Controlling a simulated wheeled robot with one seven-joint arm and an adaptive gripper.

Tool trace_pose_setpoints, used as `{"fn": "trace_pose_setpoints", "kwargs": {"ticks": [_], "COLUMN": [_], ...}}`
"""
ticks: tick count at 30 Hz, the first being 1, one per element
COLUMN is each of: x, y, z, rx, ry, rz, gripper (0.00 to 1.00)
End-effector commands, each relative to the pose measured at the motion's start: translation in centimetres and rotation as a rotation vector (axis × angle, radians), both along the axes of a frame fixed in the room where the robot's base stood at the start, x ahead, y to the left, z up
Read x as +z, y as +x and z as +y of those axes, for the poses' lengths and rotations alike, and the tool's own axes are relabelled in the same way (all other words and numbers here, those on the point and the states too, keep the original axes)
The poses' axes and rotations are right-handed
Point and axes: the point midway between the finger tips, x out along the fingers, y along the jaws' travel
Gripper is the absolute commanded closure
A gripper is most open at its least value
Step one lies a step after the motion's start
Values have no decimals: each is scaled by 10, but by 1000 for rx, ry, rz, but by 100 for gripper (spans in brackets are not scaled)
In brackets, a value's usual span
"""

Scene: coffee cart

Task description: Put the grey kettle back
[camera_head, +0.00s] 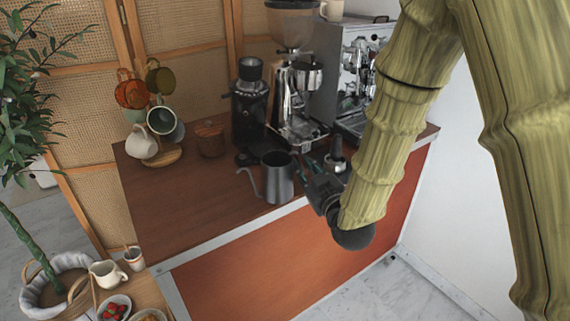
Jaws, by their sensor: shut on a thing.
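The grey kettle (279,184) is upright at the front edge of the brown cart top (188,205), with its thin curved spout pointing left. I cannot tell whether its base touches the top or is slightly above it. My gripper (308,181) is at the kettle's right side, shut on it. The kettle's handle and the fingertips are mostly hidden where the gripper and kettle meet. My bamboo-patterned arm comes down from the upper right.
A black grinder (249,103), a chrome grinder (294,100) and an espresso machine (352,60) stand behind the kettle. A mug tree with several mugs (140,142) and a wooden canister (210,138) are at the back left. The front-left top is clear.

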Motion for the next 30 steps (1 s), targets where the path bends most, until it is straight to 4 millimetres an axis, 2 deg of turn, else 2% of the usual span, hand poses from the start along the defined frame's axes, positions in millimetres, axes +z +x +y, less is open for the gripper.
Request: {"fn": "trace_pose_setpoints", "kwargs": {"ticks": [18,22,30], "x": [-8,-10,-13], "y": [118,134,147], "z": [13,15,15], "rx": [2,1,1], "ry": [2,2,1], "rz": [-4,-3,-2], "gripper": [100,100,100]}}
